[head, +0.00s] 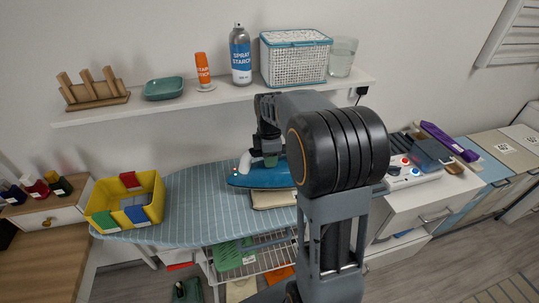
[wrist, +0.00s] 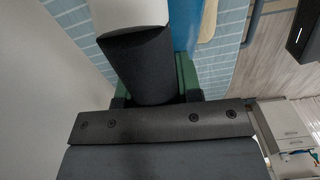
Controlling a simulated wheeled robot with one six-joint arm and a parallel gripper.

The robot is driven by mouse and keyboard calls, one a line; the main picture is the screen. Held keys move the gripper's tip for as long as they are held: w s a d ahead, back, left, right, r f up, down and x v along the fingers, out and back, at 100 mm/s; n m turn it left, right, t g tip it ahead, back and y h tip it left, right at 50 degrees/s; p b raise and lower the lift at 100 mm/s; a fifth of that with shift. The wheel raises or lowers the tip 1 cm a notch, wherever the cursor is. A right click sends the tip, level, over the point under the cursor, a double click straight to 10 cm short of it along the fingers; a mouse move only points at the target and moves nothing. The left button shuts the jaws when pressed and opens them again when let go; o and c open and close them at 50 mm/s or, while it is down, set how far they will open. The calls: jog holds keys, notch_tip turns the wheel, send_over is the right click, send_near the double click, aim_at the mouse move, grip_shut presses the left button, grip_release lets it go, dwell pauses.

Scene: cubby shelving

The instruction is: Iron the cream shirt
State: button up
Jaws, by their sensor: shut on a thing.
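A blue iron (head: 243,181) with a white and dark handle is over the blue striped ironing board (head: 200,205), just behind the middle. My gripper (head: 269,158) is shut on the iron's handle. In the wrist view the dark handle (wrist: 145,68) lies between the green-edged fingers, with the iron's blue body (wrist: 194,25) beside it. The folded cream shirt (head: 272,199) lies on the board under and in front of the iron. My arm hides its right part. I cannot tell whether the iron's sole touches the shirt.
A yellow bin (head: 98,213) with coloured panels stands on the board's left end. A wall shelf (head: 215,98) above holds a spray starch can (head: 240,55) and a white basket (head: 292,62). A cabinet (head: 425,203) with a white device stands right.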

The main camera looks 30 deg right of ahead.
jog(key=shift+f, duration=0.4)
jog(key=shift+f+b, duration=0.55)
jog(key=shift+b, duration=0.05)
dwell(0.5)
jog(key=shift+d, duration=0.1)
jog(key=shift+s+d, duration=0.25)
jog(key=shift+d, duration=0.65)
jog(key=shift+s+d, duration=0.25)
jog(key=shift+d, duration=0.65)
jog(key=shift+s+d, duration=0.25)
jog(key=shift+d, duration=0.65)
jog(key=shift+d, duration=0.15)
jog(key=shift+w+a+p, duration=0.1)
jog(key=shift+w+a, duration=0.15)
jog(key=shift+a, duration=0.7)
jog(key=shift+w+a+p, duration=0.15)
jog(key=shift+w+a, duration=0.1)
jog(key=shift+a, duration=0.7)
jog(key=shift+w+a+p, duration=0.1)
jog(key=shift+w+a, duration=0.15)
jog(key=shift+a, duration=0.7)
jog(key=shift+a, duration=0.1)
jog(key=shift+r, duration=0.15)
